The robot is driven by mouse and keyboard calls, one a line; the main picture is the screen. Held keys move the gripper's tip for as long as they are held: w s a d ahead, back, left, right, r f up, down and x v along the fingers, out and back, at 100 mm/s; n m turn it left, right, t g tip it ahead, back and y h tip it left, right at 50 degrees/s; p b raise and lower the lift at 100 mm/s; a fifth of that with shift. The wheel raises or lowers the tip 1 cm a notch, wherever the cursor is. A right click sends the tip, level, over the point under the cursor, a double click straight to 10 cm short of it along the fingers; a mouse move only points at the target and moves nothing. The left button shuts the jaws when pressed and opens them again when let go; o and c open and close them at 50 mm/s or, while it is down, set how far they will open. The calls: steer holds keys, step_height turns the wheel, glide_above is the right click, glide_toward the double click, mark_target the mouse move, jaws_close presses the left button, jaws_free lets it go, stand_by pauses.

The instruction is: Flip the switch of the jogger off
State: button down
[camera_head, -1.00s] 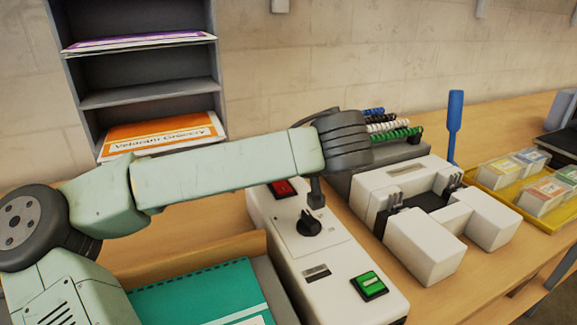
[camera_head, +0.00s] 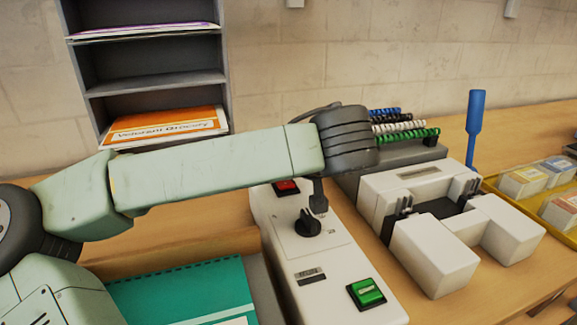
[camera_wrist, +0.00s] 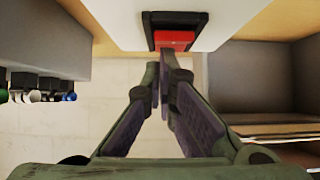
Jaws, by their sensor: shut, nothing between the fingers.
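The white machine (camera_head: 330,262), which I take to be the jogger, stands on the table in the head view. It carries a red switch (camera_head: 287,186) at its far end, a black knob (camera_head: 307,223) and a green switch (camera_head: 366,293) at its near end. My arm crosses above the red switch and partly hides it. In the wrist view, my gripper (camera_wrist: 163,78) is shut and empty. Its fingertips are close to the red switch (camera_wrist: 174,39) in its black frame. I cannot tell whether they touch it. The head view does not clearly show the fingers.
A white punch-like device (camera_head: 430,215) stands right of the machine, with coloured binding coils (camera_head: 405,128) behind it. A teal booklet (camera_head: 185,292) lies left of the machine. A grey shelf (camera_head: 150,82) stands at the back left. A yellow tray (camera_head: 540,215) is at the right.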

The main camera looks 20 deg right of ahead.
steer(key=shift+s+f, duration=0.1)
steer(key=shift+s, duration=0.15)
steer(key=r, duration=0.1)
steer(key=r+p, duration=0.1)
steer(key=r, duration=0.1)
steer(key=r+p, duration=0.1)
steer(key=shift+s+d+r, duration=0.1)
steer(key=shift+s+r, duration=0.05)
steer(key=shift+s, duration=0.1)
steer(key=b+v, duration=0.2)
steer(key=v, duration=0.8)
